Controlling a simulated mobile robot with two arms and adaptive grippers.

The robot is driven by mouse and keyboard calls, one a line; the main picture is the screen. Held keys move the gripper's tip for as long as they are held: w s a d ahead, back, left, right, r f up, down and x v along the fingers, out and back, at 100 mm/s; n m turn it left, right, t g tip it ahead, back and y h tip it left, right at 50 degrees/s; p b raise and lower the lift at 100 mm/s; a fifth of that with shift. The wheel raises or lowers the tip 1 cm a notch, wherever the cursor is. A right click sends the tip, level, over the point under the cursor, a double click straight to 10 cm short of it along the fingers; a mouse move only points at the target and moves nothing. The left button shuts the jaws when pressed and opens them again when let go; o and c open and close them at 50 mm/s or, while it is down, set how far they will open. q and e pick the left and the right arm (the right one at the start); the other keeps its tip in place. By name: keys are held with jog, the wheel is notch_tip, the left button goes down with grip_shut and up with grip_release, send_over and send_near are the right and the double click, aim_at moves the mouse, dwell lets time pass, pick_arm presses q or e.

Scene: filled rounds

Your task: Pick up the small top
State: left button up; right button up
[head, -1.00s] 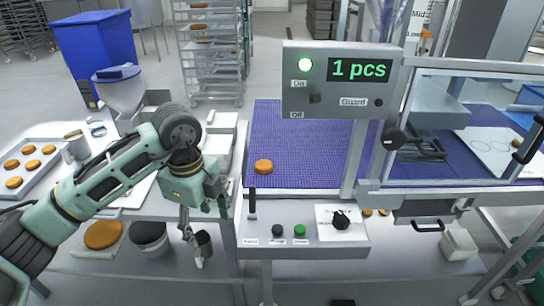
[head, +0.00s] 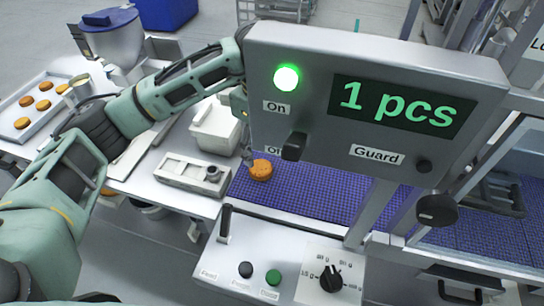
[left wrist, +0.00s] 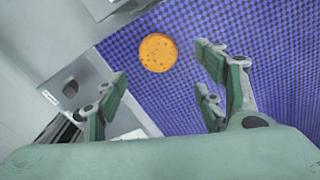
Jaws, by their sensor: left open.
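The small top (head: 261,170), a round orange-brown piece, lies flat on the blue chequered belt (head: 310,197) near its left edge. In the left wrist view the top (left wrist: 157,52) lies beyond the fingertips, a little left of the middle of the gap. My left gripper (left wrist: 163,82) is open and empty, its fingers spread over the belt, apart from the top. In the head view the control box hides most of this gripper; a fingertip (head: 247,155) shows close beside the top. My right gripper is out of view.
The control box (head: 370,110) reads "1 pcs" and hangs over the belt. A front panel (head: 215,255) carries knobs and a lever. A white container (head: 215,128) and a grey fixture (head: 190,174) stand left of the belt. A tray (head: 22,132) holds several rounds at far left.

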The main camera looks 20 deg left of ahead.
aim_at(260, 168)
pick_arm(q)
jog(key=f, duration=0.1)
jog(key=f+p, duration=0.1)
jog(key=shift+s+a+f, duration=0.25)
jog(key=shift+s+f, duration=0.1)
notch_tip(260, 168, down, 4)
jog(key=shift+w+a+f+p, duration=0.15)
jog(key=shift+p, duration=0.7)
jog(key=shift+f, duration=0.1)
jog(key=shift+c, duration=0.3)
jog(key=c, duration=0.6)
jog(key=shift+c, duration=0.8)
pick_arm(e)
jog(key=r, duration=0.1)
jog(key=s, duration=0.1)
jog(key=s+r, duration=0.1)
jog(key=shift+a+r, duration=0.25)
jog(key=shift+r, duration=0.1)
